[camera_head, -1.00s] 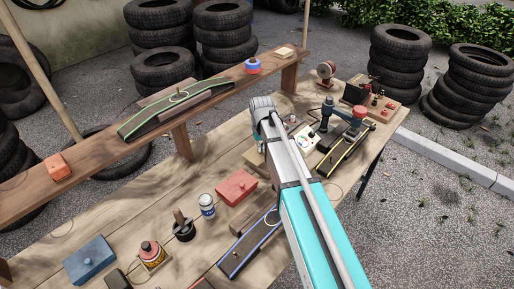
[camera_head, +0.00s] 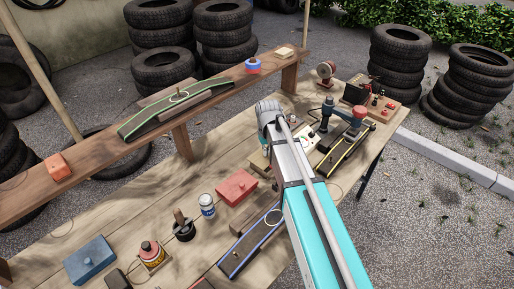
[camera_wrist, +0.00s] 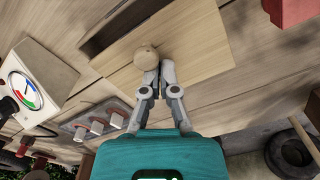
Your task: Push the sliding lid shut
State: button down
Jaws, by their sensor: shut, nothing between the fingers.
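The sliding lid (camera_wrist: 195,55) is a pale wooden panel with a round wooden knob (camera_wrist: 145,57), seen in the wrist view. A dark open slot (camera_wrist: 105,33) shows beside the lid at upper left, so the lid stands partly open. My gripper (camera_wrist: 160,66) is shut and empty, its fingertips close beside the right of the knob. Whether they touch it I cannot tell. In the head view my arm hides the gripper and most of the lid.
A red block (camera_wrist: 290,10) is at upper right, and a dark ring (camera_wrist: 292,152) at lower right. Bare planks lie at right.

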jog(key=shift+s+d, duration=0.45)
jog(key=shift+d, duration=0.05)
jog(key=shift+s+d, duration=0.15)
jog(key=shift+w+a, duration=0.45)
dwell(0.4)
jog(key=shift+r, duration=0.15)
jog(key=shift+r+p, duration=3.4)
jog(key=shift+p, duration=0.15)
jog(key=s+d+m, duration=0.1)
jog(key=s+d, duration=0.2)
jog(key=s, duration=0.2)
jog(key=s+d+m, duration=0.1)
jog(key=s+d, duration=0.3)
jog(key=s, duration=0.2)
jog(key=s+d+m, duration=0.1)
jog(key=s+d, duration=0.2)
jog(key=s, duration=0.2)
jog(key=shift+s+d, duration=0.35)
jog(key=shift+s+f, duration=0.1)
